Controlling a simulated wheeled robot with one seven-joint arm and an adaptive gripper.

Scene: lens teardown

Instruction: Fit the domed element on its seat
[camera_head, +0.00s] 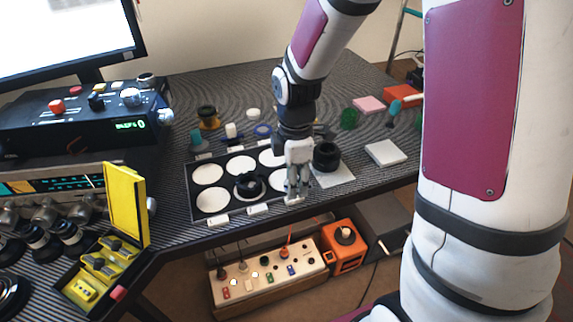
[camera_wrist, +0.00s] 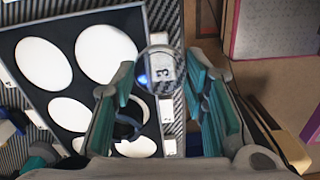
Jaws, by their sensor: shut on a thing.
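My gripper (camera_head: 295,192) hangs over the front right part of the black tray (camera_head: 190,196). In the wrist view, my gripper (camera_wrist: 160,78) has its teal-padded fingers on either side of a clear, round domed element (camera_wrist: 160,66). It is shut on this element, and a white label with a 3 shows through the glass. The tray (camera_wrist: 75,77) has several white round places. A black ring-shaped part (camera_head: 249,185) stands in its front middle place; in the wrist view, a dark ring (camera_wrist: 130,125) is partly hidden by a finger. I cannot tell which part is the seat.
A black barrel (camera_head: 326,156) stands on a white sheet (camera_head: 335,178) right of the tray. A white block (camera_head: 385,152) lies farther right. An open yellow case (camera_head: 126,205) is at left. Small parts stand behind the tray. The table's front edge is close to my gripper.

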